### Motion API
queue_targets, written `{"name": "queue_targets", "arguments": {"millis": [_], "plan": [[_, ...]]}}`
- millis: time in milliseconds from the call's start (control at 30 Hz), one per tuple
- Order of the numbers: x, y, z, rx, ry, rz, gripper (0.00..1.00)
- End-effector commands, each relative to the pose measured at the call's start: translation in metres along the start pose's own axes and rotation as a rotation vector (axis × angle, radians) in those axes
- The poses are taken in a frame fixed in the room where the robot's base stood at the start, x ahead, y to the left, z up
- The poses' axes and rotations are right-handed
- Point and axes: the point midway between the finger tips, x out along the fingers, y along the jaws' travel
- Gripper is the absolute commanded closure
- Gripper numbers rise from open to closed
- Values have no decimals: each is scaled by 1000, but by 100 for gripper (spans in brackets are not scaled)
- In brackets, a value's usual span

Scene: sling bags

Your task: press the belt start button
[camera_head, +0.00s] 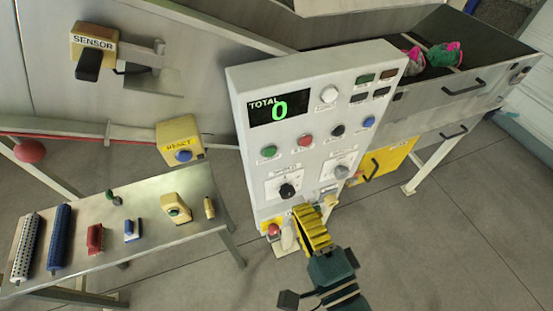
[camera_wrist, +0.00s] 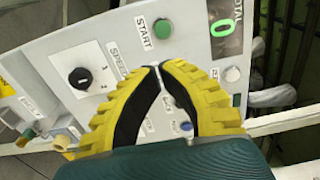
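The grey control panel (camera_head: 240,120) stands upright in the middle of the head view. Its green button (camera_head: 269,151) sits at the left of a row under the TOTAL display. In the wrist view, the same green button (camera_wrist: 164,28) has a START label beside it. My gripper (camera_head: 302,209) is in front of the panel's lower part, below the button row. In the wrist view, my gripper's yellow fingertips (camera_wrist: 156,68) meet, with nothing visible between them. The green button shows beyond the fingertips, apart from them and unobstructed.
The display (camera_head: 279,108) reads 0. Red (camera_head: 305,141), black (camera_head: 338,131) and blue (camera_head: 368,122) buttons share the row. A black speed knob (camera_head: 287,191) sits below it. A red mushroom button (camera_head: 273,229) is close left of my gripper. A metal table (camera_head: 150,200) stands left.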

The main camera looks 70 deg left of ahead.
Motion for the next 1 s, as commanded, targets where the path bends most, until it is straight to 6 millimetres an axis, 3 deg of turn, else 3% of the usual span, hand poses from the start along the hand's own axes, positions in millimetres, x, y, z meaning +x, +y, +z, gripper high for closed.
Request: {"name": "queue_targets", "arguments": {"millis": [533,700,1000], "plan": [[113,-2,2,0,-5,1,100],[128,-1,1,-1,-2,1,100],[130,0,0,-1,0,0,100]]}}
